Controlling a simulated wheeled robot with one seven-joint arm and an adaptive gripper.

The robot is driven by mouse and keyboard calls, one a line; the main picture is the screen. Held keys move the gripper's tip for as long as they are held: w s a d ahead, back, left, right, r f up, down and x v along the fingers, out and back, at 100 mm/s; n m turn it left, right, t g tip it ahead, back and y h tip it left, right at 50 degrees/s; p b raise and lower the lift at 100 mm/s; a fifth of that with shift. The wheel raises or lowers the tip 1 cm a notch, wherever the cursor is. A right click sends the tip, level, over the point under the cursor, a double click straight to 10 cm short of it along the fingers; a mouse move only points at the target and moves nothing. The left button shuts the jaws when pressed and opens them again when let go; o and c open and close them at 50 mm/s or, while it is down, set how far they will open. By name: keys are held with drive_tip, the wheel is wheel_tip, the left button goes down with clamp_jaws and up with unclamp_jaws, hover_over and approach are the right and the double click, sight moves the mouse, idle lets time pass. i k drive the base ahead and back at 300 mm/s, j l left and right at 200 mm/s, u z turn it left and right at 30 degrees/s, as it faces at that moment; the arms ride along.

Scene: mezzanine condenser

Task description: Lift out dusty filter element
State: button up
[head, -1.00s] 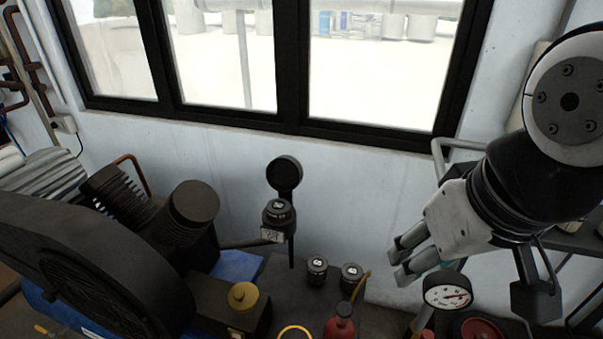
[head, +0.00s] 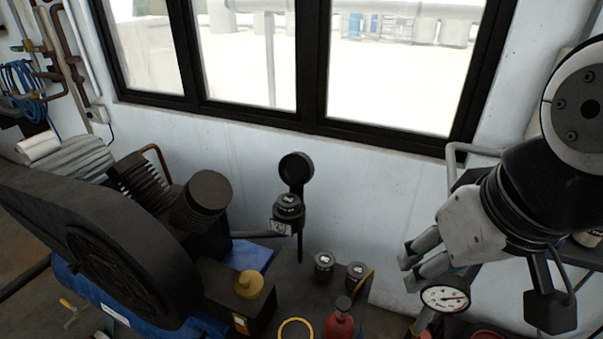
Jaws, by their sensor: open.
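A small black filter housing (head: 288,210) stands beside the compressor under the window, with a round black cap (head: 296,168) swung up behind it. A dark round piece with a pale mark sits in its top; I cannot tell for sure that this is the dusty filter element. Two black canisters (head: 324,265) (head: 356,274) with pale marks on top stand to its right on the dark surface. My gripper (head: 407,268) is at the right, open and empty, pointing left and down, well apart from the housing and canisters.
A black compressor with a large guard (head: 110,250) and blue tank fills the left. A yellow knob (head: 249,284), a red bottle (head: 340,322) and a pressure gauge (head: 445,299) stand in front. A grey rail (head: 470,149) is behind my arm. The wall between housing and gripper is clear.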

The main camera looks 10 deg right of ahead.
sight(288, 205)
drive_tip(key=i+j, duration=0.1)
drive_tip(key=j, duration=0.3)
drive_tip(key=i+j+u, duration=0.1)
drive_tip(key=j, duration=0.3)
drive_tip(key=i+j, duration=0.2)
drive_tip(key=j, duration=0.2)
